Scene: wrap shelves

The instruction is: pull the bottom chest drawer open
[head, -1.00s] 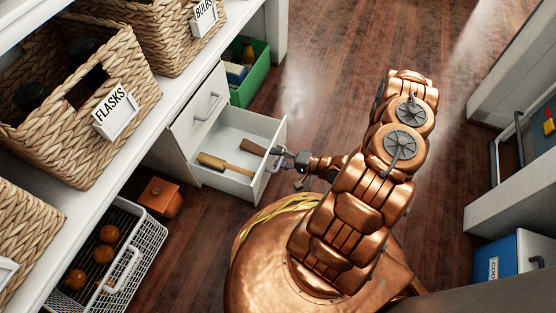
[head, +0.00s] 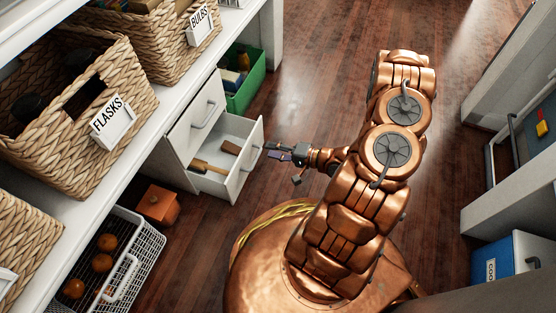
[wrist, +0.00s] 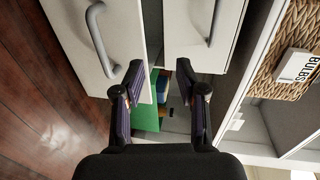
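The bottom chest drawer (head: 233,187) is partly open and holds a yellow-handled tool and a brown piece. Its white front with a grey handle (wrist: 99,38) shows at the upper left of the wrist view. The upper drawer (head: 198,111) is shut; its handle also shows in the wrist view (wrist: 213,22). My gripper (head: 277,151) is just right of the bottom drawer's front in the head view. Its fingers are spread in the wrist view (wrist: 159,68), with no handle between them. It is empty and apart from the bottom handle.
A green crate (head: 247,88) stands on the floor behind the chest. An orange box (head: 157,204) and a white wire basket (head: 143,262) stand in front of it. Woven baskets sit on the shelf above. The wooden floor (head: 320,85) beyond my arm is clear.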

